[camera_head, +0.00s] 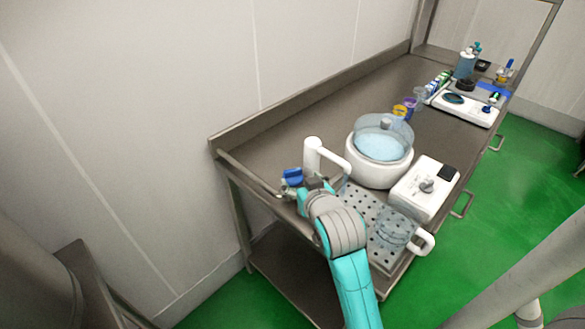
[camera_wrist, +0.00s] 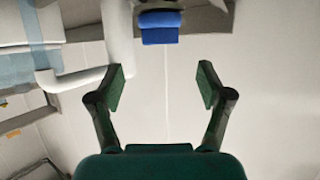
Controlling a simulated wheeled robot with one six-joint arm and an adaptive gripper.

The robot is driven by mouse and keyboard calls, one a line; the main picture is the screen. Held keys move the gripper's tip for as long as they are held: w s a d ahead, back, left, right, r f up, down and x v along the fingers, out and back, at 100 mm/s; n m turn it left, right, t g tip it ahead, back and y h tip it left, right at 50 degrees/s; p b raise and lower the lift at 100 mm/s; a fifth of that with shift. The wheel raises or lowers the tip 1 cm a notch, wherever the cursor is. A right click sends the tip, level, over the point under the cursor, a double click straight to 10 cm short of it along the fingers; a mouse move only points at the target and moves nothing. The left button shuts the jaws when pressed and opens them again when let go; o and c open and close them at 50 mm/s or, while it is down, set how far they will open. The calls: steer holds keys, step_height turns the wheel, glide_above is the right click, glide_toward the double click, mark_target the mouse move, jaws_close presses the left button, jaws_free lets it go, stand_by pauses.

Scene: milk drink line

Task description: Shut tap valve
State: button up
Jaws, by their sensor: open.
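The tap is a white column with a white spout (camera_head: 313,155) near the left end of the steel table. Its blue valve handle (camera_head: 292,176) sits low beside the column, just beyond my gripper. In the wrist view the blue handle (camera_wrist: 160,28) is at the top centre, and the white tap pipe (camera_wrist: 118,45) bends off to its left. My gripper (camera_wrist: 162,85) is open and empty, its two green-padded fingers apart. The handle lies ahead of the gap between them, not between the pads. In the head view my arm hides most of the gripper.
A white round vat (camera_head: 370,172) with a clear lid stands right of the tap. A white control box (camera_head: 413,200) is beside it. A clear jug (camera_head: 392,232) stands on the perforated tray (camera_head: 362,200). Bottles and a scale (camera_head: 480,114) are at the far end.

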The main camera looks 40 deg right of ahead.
mark_target(293, 171)
steer(key=x, duration=0.8)
steer(key=shift+w+d+f, duration=0.1)
steer(key=shift+w+d, duration=0.05)
steer(key=shift+w, duration=0.2)
steer(key=c, duration=1.2)
